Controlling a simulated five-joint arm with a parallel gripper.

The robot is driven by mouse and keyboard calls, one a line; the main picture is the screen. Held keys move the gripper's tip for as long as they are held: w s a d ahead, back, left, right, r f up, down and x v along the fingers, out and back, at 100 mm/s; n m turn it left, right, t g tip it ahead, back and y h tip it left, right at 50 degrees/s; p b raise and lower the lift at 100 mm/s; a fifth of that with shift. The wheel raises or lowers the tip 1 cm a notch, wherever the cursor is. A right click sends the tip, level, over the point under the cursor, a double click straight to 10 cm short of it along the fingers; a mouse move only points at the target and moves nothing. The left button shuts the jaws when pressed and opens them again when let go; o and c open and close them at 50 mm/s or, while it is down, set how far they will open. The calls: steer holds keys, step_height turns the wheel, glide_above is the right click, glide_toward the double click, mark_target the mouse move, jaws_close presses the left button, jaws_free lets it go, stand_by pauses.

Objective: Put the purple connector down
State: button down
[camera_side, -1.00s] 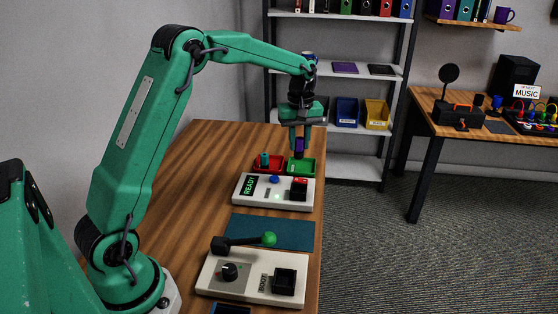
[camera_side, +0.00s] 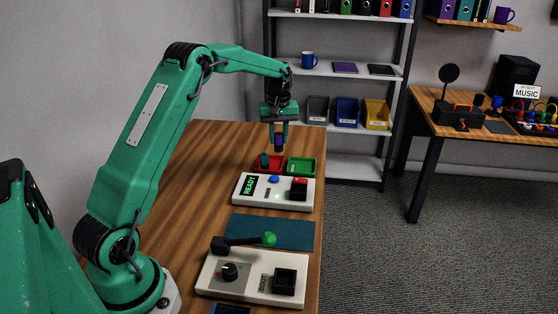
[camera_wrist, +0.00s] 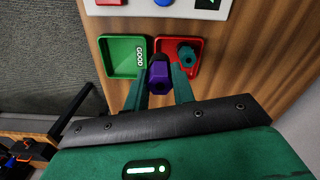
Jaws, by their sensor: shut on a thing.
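The purple connector (camera_side: 278,139) is held between the fingers of my gripper (camera_side: 278,145), above the red tray (camera_side: 257,170) in the side view. In the wrist view the purple connector (camera_wrist: 158,76) sits between the green fingertips of my gripper (camera_wrist: 160,90), with a dark end pointing away. The red tray (camera_wrist: 193,42) holds a teal connector (camera_wrist: 187,56). The green tray (camera_wrist: 112,52), marked GOOD, stands beside it and looks empty where I can see it. My fingers and the connector partly cover the near edges of both trays.
A white tester box (camera_side: 245,200) with a READY display and a blue button stands in front of the trays. A teal mat (camera_side: 250,230) and a second white box (camera_side: 222,290) with a green-knobbed lever lie nearer. Bare wood lies left of the trays.

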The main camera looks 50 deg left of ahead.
steer(key=a+f, duration=0.1)
steer(key=a, duration=0.1)
steer(key=a+f, duration=0.3)
steer(key=a, duration=0.2)
steer(key=shift+w+a+f, duration=0.1)
steer(key=shift+w+f, duration=0.05)
steer(key=shift+f, duration=2)
steer(key=shift+f, duration=0.2)
steer(key=c, duration=1.2)
jaws_free()
steer(key=shift+o, duration=0.2)
steer(key=shift+r, duration=0.15)
step_height(320, 180, up, 12)
